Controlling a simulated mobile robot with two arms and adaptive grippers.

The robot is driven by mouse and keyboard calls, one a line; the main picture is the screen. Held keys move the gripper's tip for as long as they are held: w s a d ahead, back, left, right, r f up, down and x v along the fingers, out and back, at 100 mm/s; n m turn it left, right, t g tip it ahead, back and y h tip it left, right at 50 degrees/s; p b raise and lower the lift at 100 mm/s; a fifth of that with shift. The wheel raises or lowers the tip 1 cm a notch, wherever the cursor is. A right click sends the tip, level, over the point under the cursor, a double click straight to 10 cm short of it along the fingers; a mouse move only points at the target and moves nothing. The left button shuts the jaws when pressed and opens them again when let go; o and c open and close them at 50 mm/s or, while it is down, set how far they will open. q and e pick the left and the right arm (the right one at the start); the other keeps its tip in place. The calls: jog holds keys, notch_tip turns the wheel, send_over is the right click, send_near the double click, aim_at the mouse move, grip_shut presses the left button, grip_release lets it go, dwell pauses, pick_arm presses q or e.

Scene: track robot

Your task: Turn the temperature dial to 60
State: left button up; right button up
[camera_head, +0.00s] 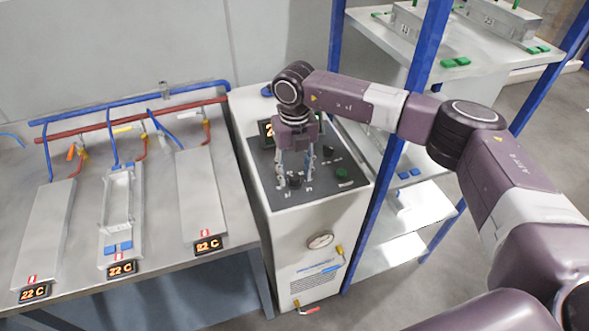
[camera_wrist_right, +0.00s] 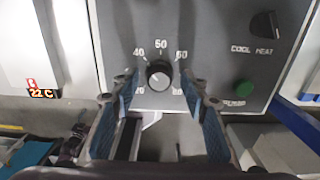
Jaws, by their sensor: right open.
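The temperature dial (camera_wrist_right: 158,74) is a small round dark knob on the dark control panel (camera_wrist_right: 215,20). Numbers 40, 50 and 60 are printed around its upper side, with partly hidden numbers below. A pale mark seems to point to its lower left; the exact setting is hard to read. In the head view the dial (camera_head: 295,181) sits near the panel's front edge. My right gripper (camera_head: 296,172) points down over it. In the wrist view the open right gripper (camera_wrist_right: 158,82) has one finger on each side of the dial, without visible contact. My left gripper is out of view.
A COOL/HEAT switch (camera_wrist_right: 264,25) and green button (camera_wrist_right: 244,88) lie right of the dial. A display (camera_head: 267,129) is partly behind my right gripper. A table (camera_head: 150,258) with plates reading 22 C stands left; a blue-framed shelf (camera_head: 380,205) stands right.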

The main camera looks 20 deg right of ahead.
jog(key=shift+s, duration=0.25)
jog(key=shift+w, duration=0.15)
grip_shut()
jog(key=m+b, duration=0.2)
jog(key=m, duration=0.2)
jog(key=m+b, duration=0.2)
jog(key=m, duration=0.2)
jog(key=shift+m, duration=0.3)
jog(key=m+b, duration=0.1)
jog(key=m, duration=0.3)
jog(key=m+b, duration=0.1)
jog(key=m, duration=0.4)
jog(key=shift+w+r, duration=0.1)
jog(key=shift+r, duration=0.05)
